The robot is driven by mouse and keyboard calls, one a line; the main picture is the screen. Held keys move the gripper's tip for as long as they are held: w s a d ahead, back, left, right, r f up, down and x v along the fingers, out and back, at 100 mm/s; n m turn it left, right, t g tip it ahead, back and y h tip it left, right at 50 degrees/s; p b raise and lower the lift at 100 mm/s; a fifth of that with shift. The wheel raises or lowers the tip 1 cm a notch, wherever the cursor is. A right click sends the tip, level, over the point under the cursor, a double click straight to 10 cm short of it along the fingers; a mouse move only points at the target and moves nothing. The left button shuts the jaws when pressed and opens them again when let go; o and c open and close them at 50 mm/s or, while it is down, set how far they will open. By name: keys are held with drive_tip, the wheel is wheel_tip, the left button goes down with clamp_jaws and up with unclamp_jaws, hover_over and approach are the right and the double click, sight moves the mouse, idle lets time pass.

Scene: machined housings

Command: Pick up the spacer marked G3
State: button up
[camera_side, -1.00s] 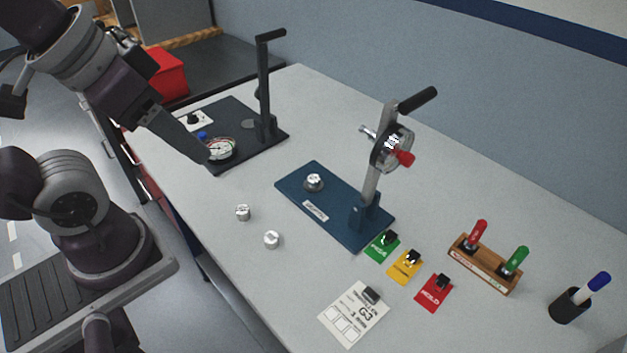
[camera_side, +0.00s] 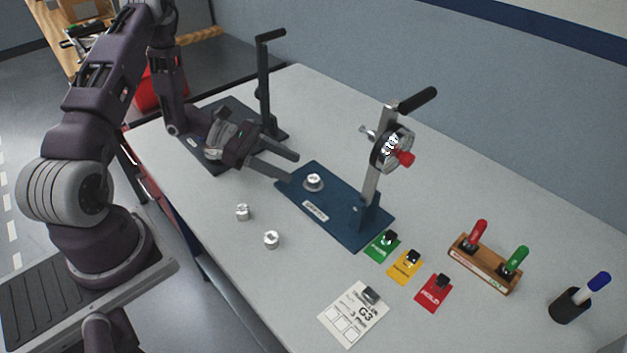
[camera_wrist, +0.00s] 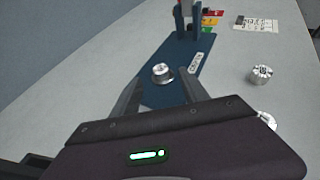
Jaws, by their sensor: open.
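Three small silver spacers are in view, and their marks are too small to read. One spacer (camera_side: 314,181) sits on a round seat on the blue base plate (camera_side: 345,226); it also shows in the wrist view (camera_wrist: 161,70). A second spacer (camera_side: 242,212) and a third spacer (camera_side: 271,240) stand on the bare table. In the wrist view one table spacer (camera_wrist: 262,74) is clear and the other (camera_wrist: 267,119) is partly hidden by my gripper body. My gripper (camera_side: 293,168) is open and empty, its fingers pointing toward the spacer on the blue plate, apart from it.
A gauge post with a black handle (camera_side: 418,100) rises from the blue plate. A dark stand (camera_side: 264,90) is behind my gripper.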

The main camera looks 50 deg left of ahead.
sight(313, 178)
drive_tip(key=x, duration=0.6)
clamp_jaws()
